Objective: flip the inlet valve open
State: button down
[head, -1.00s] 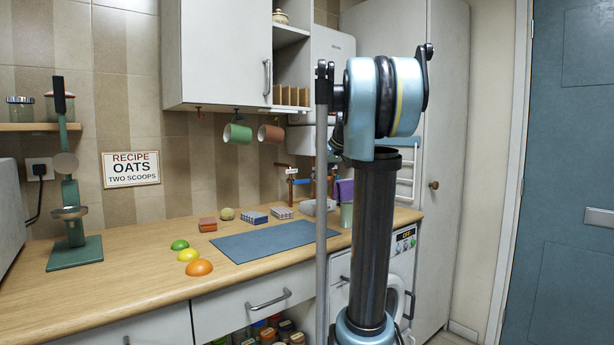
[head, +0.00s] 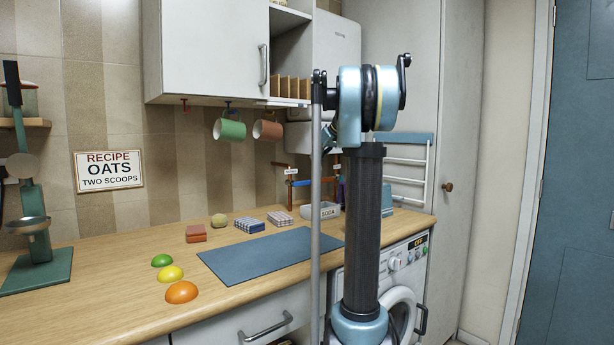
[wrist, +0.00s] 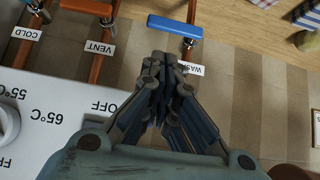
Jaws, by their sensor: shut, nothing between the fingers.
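The valve with a blue bar handle (wrist: 174,26) sits on a copper pipe in the wrist view, beside a label partly covered by my fingers that reads "WAS". The handle lies across the pipe. In the head view, the blue handle (head: 301,183) shows small on the copper pipes at the back wall, left of my arm. My gripper (wrist: 160,62) is shut and empty; in the wrist picture its fingertips are just below the handle, with no clear contact. The gripper is not clearly visible in the head view.
A white dial panel (wrist: 45,110) is close by. Mugs (head: 229,130) hang above.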

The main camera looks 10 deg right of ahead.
aim_at(301, 183)
jog(key=shift+w+d+f, duration=0.1)
jog(key=shift+d, duration=0.15)
jog(key=x, duration=0.9)
jog(key=shift+f, duration=0.35)
jog(key=shift+w+a, duration=0.15)
jog(key=shift+w, duration=0.05)
